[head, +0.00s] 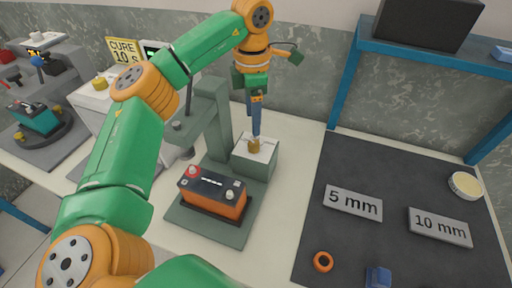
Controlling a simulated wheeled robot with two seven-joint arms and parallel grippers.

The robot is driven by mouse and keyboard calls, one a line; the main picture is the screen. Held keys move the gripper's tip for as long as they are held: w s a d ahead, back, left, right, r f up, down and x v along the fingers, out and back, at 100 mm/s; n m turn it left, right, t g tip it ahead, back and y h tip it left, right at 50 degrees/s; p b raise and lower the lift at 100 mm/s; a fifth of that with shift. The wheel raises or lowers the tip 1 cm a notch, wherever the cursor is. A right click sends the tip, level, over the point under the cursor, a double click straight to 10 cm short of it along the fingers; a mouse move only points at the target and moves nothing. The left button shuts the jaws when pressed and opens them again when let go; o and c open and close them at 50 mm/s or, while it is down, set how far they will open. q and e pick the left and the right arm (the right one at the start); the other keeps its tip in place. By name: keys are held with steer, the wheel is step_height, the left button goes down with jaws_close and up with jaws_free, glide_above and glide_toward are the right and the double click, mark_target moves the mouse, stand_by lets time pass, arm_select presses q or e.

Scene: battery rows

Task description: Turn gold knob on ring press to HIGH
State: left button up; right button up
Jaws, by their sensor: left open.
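The ring press is grey-green, with a column (217,115) and a flat base plate (180,217). An orange battery (228,206) with a black top lies on the base. A pale-topped grey box (256,165) stands at the press's right side and carries the gold knob (254,147). My left gripper (255,136) points down right over the knob, open, with its fingertips at the knob's top. I cannot tell whether they touch it. The knob's pointer and any markings are too small or hidden to read. My right gripper does not show.
A dark mat (400,172) at right holds a "5 mm" plate (353,202), a "10 mm" plate (440,227), an orange ring (322,262) and a round pale-topped dish (465,185). A blue thing (378,278) is cut off below. A "CURE 10 s" sign (124,51) stands behind my arm.

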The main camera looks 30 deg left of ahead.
mark_target(254, 143)
arm_select(q)
step_height(254, 143, down, 8)
steer(key=shift+w+f, duration=0.1)
steer(key=shift+f, duration=0.1)
jaws_close()
